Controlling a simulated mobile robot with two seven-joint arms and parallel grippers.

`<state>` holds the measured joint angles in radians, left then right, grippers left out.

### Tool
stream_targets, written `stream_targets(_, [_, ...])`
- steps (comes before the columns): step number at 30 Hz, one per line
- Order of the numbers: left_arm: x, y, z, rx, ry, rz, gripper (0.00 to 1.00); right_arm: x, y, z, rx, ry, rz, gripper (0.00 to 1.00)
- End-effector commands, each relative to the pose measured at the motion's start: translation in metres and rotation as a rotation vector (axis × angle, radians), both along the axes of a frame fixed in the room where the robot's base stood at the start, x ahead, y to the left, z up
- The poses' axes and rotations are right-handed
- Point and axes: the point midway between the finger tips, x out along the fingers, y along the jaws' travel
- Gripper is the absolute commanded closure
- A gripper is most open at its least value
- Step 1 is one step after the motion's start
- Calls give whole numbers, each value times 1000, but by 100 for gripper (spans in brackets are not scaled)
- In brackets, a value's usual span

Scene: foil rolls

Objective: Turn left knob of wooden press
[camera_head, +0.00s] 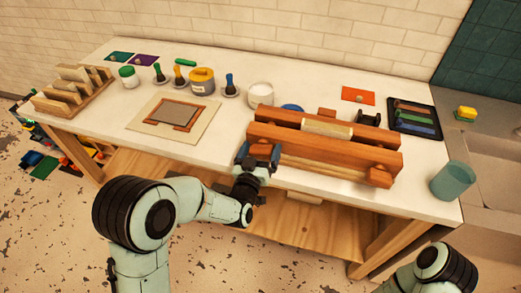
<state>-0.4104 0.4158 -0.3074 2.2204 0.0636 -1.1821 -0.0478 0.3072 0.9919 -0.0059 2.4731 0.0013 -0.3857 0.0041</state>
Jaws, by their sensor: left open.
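The wooden press (320,147) lies on the right half of the white table, made of long reddish-brown bars with a paler block on top. Its left knob (261,149) is a small brown wooden piece at the front left end. My left gripper (258,155) is open at that knob, with one finger on either side of it. Whether the fingers touch the knob cannot be told. The right knob (380,175) sits at the press's front right end, clear of any gripper. My right arm shows at the lower right; its gripper is out of view.
A teal cup (452,180) stands right of the press, and a dark tray (412,119) lies behind it. A framed board (174,114), jars and brushes are to the left. A wooden rack (73,90) stands at the far left. The front left tabletop is clear.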

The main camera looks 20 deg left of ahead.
Motion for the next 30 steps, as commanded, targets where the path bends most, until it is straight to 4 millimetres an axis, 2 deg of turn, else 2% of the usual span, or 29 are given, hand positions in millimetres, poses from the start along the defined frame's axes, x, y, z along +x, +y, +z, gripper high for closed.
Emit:
stream_targets(1, [0, 0, 0, 0, 0, 0, 14, 0, 0, 0, 0, 0, 0, 57])
stream_targets(5, [0, 0, 0, 0, 0, 0, 56, 0, 0, 0, 0, 0, 0, 57])
stream_targets(11, [-1, 0, -1, 26, -3, 0, 56, -2, 0, -5, 0, 2, 0, 57])
stream_targets(19, [-1, -1, -1, 258, -12, 2, 55, -13, 0, -33, 0, 15, 0, 57])
stream_targets(24, [0, -2, 1, 350, -14, 1, 55, -14, 0, -37, 0, 16, 0, 57])
stream_targets(30, [0, -2, 2, 361, -13, 1, 55, -14, 0, -36, 0, 16, 0, 57])
